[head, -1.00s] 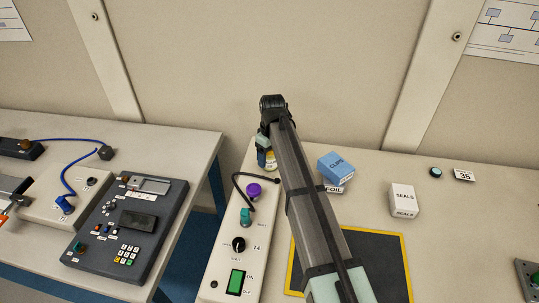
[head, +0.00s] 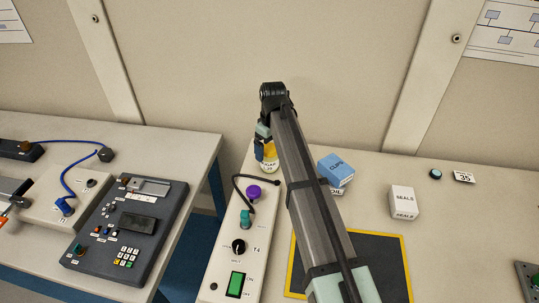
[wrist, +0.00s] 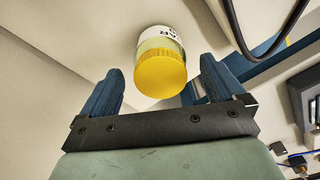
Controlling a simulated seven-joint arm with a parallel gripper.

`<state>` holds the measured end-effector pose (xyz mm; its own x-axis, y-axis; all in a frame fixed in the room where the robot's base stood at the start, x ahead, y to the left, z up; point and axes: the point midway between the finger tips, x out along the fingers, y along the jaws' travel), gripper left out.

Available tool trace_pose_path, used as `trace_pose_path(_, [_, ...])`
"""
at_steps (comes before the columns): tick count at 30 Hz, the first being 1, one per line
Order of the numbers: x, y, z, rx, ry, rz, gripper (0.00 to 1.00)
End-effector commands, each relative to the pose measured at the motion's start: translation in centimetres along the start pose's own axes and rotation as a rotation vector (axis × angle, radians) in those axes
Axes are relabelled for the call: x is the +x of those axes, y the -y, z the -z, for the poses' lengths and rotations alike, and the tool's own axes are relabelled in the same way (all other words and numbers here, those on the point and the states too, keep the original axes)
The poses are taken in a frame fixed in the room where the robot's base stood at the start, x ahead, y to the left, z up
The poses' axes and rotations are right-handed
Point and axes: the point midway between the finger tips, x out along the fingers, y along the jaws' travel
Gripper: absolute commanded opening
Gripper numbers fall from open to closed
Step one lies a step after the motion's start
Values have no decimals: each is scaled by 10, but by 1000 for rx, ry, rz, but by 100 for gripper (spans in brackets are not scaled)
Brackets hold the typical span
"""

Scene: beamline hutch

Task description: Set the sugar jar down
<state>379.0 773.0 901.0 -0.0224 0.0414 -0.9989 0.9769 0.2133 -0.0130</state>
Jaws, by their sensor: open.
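The sugar jar (head: 269,164), pale with a lettered label and a yellow lid, stands upright on the back left of the right-hand bench, behind the control box. In the wrist view the jar (wrist: 161,78) shows its yellow lid toward me, ahead of and between my two blue fingers. My gripper (head: 263,139) is above the jar in the head view, partly hidden by my arm. In the wrist view my gripper (wrist: 161,65) is open, with gaps on both sides of the jar.
The control box (head: 240,245) with a black cable stands in front of the jar. Blue (head: 335,168) and white (head: 403,202) boxes and a yellow-edged dark mat (head: 385,262) lie to the right. The bench's left edge is close to the jar.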

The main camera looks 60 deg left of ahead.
Motion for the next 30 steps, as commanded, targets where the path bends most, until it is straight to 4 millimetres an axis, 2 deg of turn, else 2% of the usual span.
trace_pose_path(1, [-11, 0, 0, 0, -1, -1, 96])
trace_pose_path(6, [-41, 0, 0, 0, -1, -1, 96])
trace_pose_path(12, [-64, 0, 0, 0, 0, 0, 96])
trace_pose_path(18, [-73, 0, 0, 0, 0, 0, 96])
trace_pose_path(30, [-74, 0, 0, 0, 0, 0, 96])
